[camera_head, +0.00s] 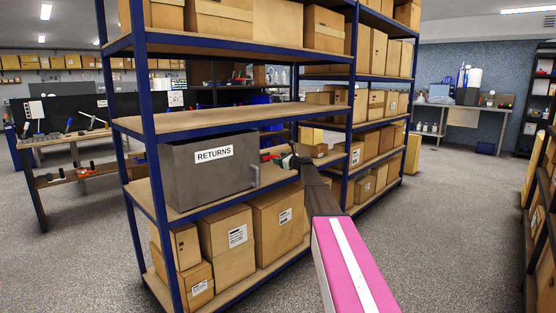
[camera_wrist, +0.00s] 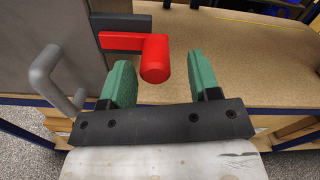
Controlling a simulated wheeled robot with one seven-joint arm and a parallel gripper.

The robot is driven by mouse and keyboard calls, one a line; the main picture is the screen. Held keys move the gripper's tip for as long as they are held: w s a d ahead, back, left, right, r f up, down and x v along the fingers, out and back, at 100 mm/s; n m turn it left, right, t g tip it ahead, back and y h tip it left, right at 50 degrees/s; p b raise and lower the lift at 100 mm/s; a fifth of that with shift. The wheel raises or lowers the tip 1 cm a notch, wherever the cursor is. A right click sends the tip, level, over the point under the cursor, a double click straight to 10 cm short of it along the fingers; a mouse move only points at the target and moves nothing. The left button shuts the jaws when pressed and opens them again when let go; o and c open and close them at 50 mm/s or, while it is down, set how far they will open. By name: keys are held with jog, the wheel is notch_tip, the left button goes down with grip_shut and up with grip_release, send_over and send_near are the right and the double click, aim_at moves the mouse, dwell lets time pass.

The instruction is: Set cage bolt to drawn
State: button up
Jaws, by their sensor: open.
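The cage bolt shows in the wrist view as a red bar with a thick rounded red knob (camera_wrist: 155,58), coming out of a dark block (camera_wrist: 119,21) beside the grey cage front. In the head view only a small bit of red shows near the cage's right edge. The grey cage (camera_head: 190,170), labelled RETURNS, stands on a shelf; its bar handle (camera_head: 255,177) also shows in the wrist view (camera_wrist: 55,80). My gripper (camera_head: 290,161) is at the cage's right side. Its green fingers (camera_wrist: 158,75) are open, one on each side of the knob, with gaps visible.
The cage sits in a blue-framed shelf rack (camera_head: 145,110) with wooden boards. Cardboard boxes (camera_head: 226,245) fill the shelf below and more stand to the right. The board right of the bolt (camera_wrist: 255,60) is bare. Open carpet lies right of the rack.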

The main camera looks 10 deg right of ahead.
jog(key=v, duration=0.8)
jog(key=shift+s+d, duration=0.25)
jog(key=shift+s, duration=0.05)
jog(key=s+a+f+n+g+h, duration=0.1)
jog(key=s+a+f+n+g, duration=0.45)
jog(key=s+f, duration=0.6)
jog(key=s+a+f+n+g+h, duration=0.2)
jog(key=s+a+f+n+g, duration=0.1)
jog(key=s+a+f+n, duration=0.65)
jog(key=s+d+f+n+g+h, duration=0.1)
jog(key=s+f+n+g+h, duration=0.1)
jog(key=s, duration=0.8)
jog(key=s+d+f+n+g+h, duration=0.2)
jog(key=s+f+n, duration=0.3)
jog(key=s, duration=0.5)
jog(key=s+d+f+n+g+h, duration=0.1)
jog(key=s+f, duration=0.4)
jog(key=s, duration=0.5)
jog(key=n+g+h, duration=0.1)
jog(key=n+h, duration=0.1)
jog(key=shift+f+n+h, duration=0.25)
jog(key=shift+n+h, duration=0.05)
jog(key=shift+n, duration=0.1)
jog(key=shift+d, duration=0.15)
